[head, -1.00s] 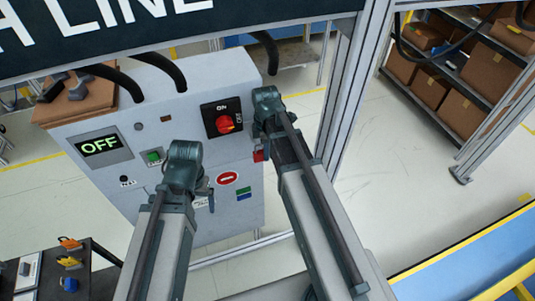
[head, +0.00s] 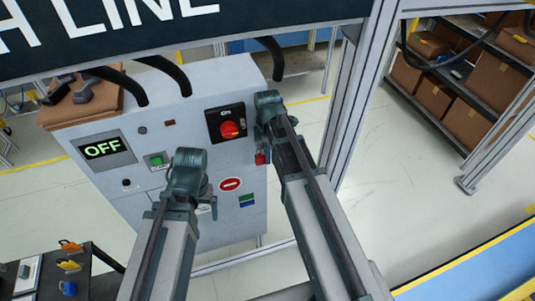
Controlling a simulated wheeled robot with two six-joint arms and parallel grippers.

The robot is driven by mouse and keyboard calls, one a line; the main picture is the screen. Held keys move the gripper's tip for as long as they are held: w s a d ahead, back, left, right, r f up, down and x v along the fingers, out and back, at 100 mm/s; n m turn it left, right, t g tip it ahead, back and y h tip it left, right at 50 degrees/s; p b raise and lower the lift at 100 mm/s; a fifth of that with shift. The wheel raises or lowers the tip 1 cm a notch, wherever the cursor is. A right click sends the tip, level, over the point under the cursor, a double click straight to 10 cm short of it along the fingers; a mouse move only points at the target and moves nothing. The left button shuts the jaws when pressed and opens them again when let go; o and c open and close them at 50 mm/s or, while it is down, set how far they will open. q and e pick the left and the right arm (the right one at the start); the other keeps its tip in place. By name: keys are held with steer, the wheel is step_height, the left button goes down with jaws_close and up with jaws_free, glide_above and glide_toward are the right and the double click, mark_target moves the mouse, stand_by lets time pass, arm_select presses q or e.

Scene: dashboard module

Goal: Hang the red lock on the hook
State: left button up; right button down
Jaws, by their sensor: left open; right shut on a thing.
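A small red lock (head: 261,158) is at the right edge of the grey control box (head: 239,170), just below the fingers of my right gripper (head: 264,143). My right gripper is shut on it; the fingers are small and partly hidden by the wrist. My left gripper (head: 210,198) is open and empty in front of the lower middle of the box. I cannot make out the hook; the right arm covers part of the box's right edge.
The box carries a red rotary switch (head: 231,129), an OFF display (head: 107,148), a green button (head: 156,160) and a red round sign (head: 230,184). A metal frame post (head: 356,90) stands to the right. A dark table (head: 100,285) with coloured locks is at lower left.

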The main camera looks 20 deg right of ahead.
steer(key=c, duration=0.6)
jaws_free()
steer(key=shift+r, duration=0.1)
step_height(320, 180, up, 14)
steer(key=p, duration=1.3)
steer(key=shift+p, duration=0.4)
steer(key=shift+f, duration=0.2)
